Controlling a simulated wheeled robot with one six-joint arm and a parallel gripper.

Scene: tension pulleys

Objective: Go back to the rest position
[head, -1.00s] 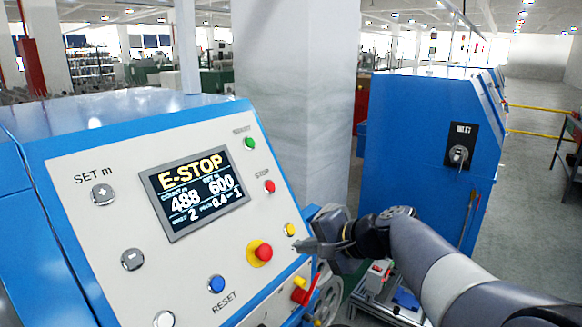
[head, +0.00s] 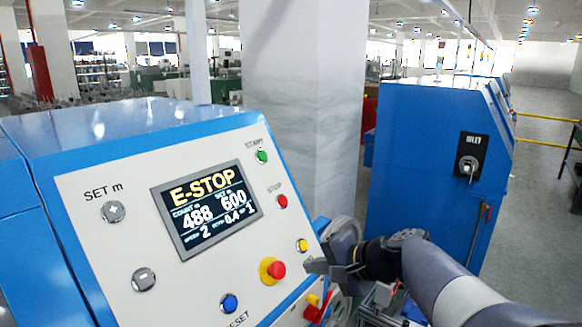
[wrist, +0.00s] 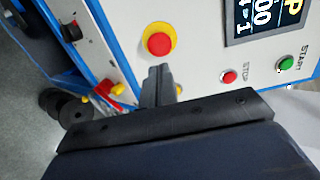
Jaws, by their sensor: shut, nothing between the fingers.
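My gripper (head: 318,266) is shut and empty at the right part of the machine's control panel (head: 130,230), close to the red emergency stop button on its yellow collar (head: 277,270). A gap shows between the fingertips and that button. The wrist view shows the closed fingers (wrist: 160,72) just below the emergency stop button (wrist: 159,43). The display (head: 206,209) reads E-STOP, with 488 and 600 below. A yellow button (head: 302,245) sits just above my gripper in the head view. My arm reaches in from the lower right.
A green START button (head: 262,157) and a red STOP button (head: 282,201) are higher on the panel. A blue button (head: 229,303) is low. A red handle (head: 317,307) juts out beneath my gripper. A white pillar (head: 305,110) and a blue cabinet (head: 425,170) stand behind.

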